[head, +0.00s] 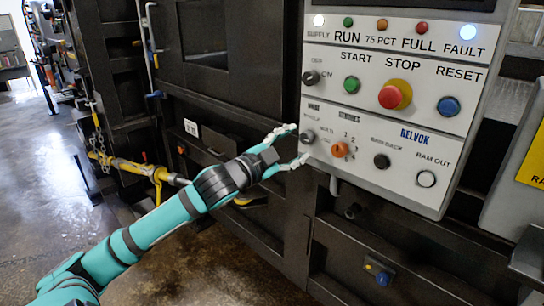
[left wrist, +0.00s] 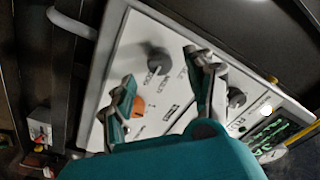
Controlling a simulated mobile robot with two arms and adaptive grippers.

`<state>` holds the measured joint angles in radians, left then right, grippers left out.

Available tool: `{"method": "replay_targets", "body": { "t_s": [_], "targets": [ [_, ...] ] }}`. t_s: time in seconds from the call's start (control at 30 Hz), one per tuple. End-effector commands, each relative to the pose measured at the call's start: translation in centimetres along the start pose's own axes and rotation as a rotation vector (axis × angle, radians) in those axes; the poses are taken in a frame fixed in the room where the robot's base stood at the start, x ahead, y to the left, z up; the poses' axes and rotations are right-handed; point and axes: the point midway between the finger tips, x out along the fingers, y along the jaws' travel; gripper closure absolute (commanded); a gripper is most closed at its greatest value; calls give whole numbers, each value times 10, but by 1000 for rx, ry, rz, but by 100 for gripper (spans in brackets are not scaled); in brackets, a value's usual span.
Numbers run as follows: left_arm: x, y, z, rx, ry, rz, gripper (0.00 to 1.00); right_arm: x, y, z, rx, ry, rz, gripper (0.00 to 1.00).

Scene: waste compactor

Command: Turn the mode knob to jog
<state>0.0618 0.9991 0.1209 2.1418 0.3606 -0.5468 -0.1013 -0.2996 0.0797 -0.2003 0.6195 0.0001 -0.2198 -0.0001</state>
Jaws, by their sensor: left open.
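The mode knob (head: 307,136) is a small dark knob at the left edge of the grey control panel, in its lower row. It also shows in the left wrist view (left wrist: 157,57), where the picture is turned and its pointer and the label words are too small to read surely. My left gripper (head: 295,146) is open, with its pale fingertips at the panel's left edge beside the knob. In the left wrist view the fingers (left wrist: 163,88) are spread apart with nothing between them; the knob appears beyond the gap. My right gripper is not in view.
The orange strokes knob (head: 340,150) sits just right of the mode knob. Another dark knob (head: 311,77) is above it. Green start (head: 351,84), red stop (head: 395,95) and blue reset (head: 448,106) buttons are higher up. A yellow bar (head: 130,168) lies left, behind my arm.

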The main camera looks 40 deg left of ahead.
Motion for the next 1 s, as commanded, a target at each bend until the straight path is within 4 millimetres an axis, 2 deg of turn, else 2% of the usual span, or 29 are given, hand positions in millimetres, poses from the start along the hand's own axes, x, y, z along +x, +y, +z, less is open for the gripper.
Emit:
{"method": "replay_targets", "body": {
  "t_s": [0.3,0.5,0.7,1.0],
  "targets": [
    [-45,1,1,0,-2,2,45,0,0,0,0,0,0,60],
    [-66,1,0,0,1,2,45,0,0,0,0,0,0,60],
    [-76,0,0,0,1,1,45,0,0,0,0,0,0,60],
    [-77,0,0,1,1,0,45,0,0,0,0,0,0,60]
  ]
}}
